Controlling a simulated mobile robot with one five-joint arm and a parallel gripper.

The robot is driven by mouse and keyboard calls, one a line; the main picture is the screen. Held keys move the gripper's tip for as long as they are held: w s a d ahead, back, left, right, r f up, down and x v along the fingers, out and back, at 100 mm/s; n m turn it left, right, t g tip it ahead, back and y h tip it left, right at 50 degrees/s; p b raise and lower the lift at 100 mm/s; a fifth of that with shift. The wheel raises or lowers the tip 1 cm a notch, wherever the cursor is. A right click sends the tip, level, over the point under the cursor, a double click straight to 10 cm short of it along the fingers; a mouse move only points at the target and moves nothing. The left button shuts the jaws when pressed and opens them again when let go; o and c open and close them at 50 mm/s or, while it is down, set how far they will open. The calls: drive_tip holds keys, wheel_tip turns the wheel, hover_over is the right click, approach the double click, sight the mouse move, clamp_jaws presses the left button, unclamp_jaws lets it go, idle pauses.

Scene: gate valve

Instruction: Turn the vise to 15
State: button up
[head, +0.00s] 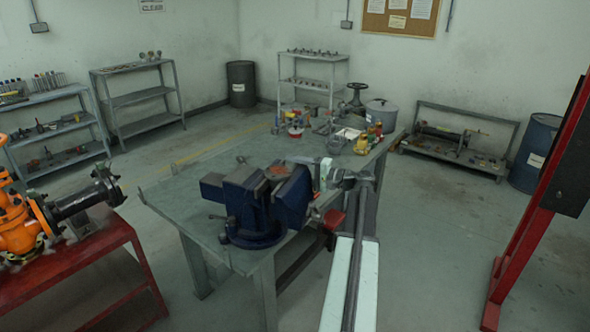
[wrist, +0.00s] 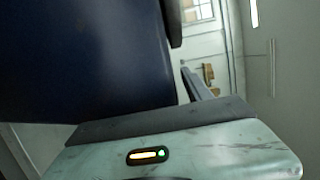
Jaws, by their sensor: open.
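The blue vise (head: 262,205) is mounted on the near corner of the grey workbench, with an orange-red patch on top between its jaws. My gripper (head: 321,178) is at the right side of the vise, close against its right-hand blue block in the picture. I cannot tell whether they touch. My gripper is open and I see nothing held in it. In the wrist view a dark blue vise face (wrist: 85,60) fills the upper left, right beyond the pale gripper body. The vise handle and any angle marks cannot be made out.
The workbench (head: 185,195) holds small tools, a grey pot (head: 381,114) and a handwheel valve (head: 356,98) at its far end. A red table (head: 100,262) with an orange valve stands left. A red post (head: 530,220) stands right. Floor between bench and post is clear.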

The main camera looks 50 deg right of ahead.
sight(308, 172)
drive_tip(key=v, duration=0.7)
drive_tip(key=shift+s+d, duration=0.1)
drive_tip(key=shift+s, duration=0.25)
drive_tip(key=shift+s, duration=0.15)
